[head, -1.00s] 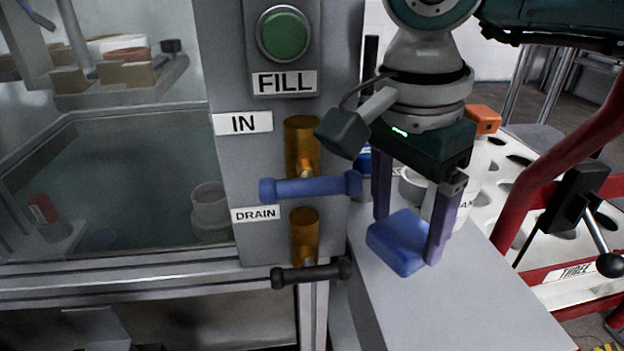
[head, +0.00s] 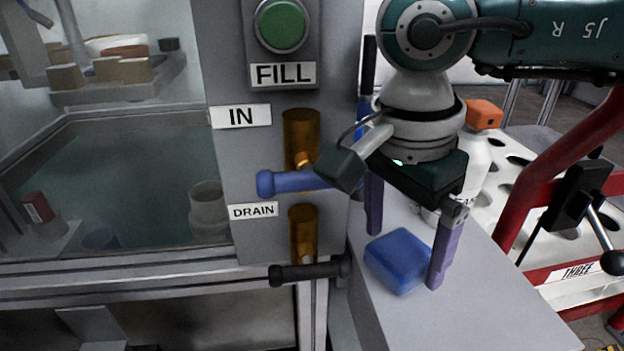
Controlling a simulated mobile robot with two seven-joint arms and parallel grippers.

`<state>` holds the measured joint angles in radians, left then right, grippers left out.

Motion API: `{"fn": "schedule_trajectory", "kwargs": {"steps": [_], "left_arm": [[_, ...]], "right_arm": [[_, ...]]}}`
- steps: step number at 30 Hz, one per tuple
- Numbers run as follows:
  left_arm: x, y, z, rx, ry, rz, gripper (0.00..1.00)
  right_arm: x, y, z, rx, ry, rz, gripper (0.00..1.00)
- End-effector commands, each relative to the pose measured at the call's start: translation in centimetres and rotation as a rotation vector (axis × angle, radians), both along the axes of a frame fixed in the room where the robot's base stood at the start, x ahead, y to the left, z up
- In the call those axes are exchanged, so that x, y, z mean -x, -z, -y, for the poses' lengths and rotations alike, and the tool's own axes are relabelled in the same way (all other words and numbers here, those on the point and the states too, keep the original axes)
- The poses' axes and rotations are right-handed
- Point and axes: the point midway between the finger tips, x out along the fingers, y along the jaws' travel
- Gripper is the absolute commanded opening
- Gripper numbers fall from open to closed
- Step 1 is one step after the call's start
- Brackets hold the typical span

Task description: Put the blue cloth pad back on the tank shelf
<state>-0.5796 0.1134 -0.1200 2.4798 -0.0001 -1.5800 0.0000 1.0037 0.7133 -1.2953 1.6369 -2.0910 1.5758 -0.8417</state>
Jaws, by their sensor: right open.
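The blue cloth pad (head: 398,260) lies on the grey shelf (head: 470,315) beside the tank's control panel. My right gripper (head: 405,260) is open, pointing down, with its purple fingers on either side of the pad. The right finger is close to the pad's right edge; I cannot tell whether it touches. My left gripper is not in view.
The panel has a green FILL button (head: 282,26), a blue IN handle (head: 290,182) and a black DRAIN handle (head: 308,272). A white bottle with an orange cap (head: 484,114) stands behind my gripper. A red-framed white rack (head: 565,290) is at the right. The shelf's front is clear.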

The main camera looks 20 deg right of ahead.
Motion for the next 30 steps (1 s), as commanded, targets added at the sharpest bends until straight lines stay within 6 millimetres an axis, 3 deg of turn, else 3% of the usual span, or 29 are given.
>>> {"fn": "schedule_trajectory", "kwargs": {"steps": [16,21,30], "left_arm": [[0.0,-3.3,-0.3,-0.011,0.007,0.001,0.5],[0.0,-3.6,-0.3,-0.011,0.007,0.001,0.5],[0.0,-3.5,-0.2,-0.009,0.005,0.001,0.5]], "right_arm": [[0.1,-10.4,-1.3,0.0,-0.001,0.003,1.0],[0.2,-11.9,-1.5,-0.001,0.0,0.001,1.0],[0.2,-12.0,-1.5,0.0,0.0,0.0,1.0]]}}
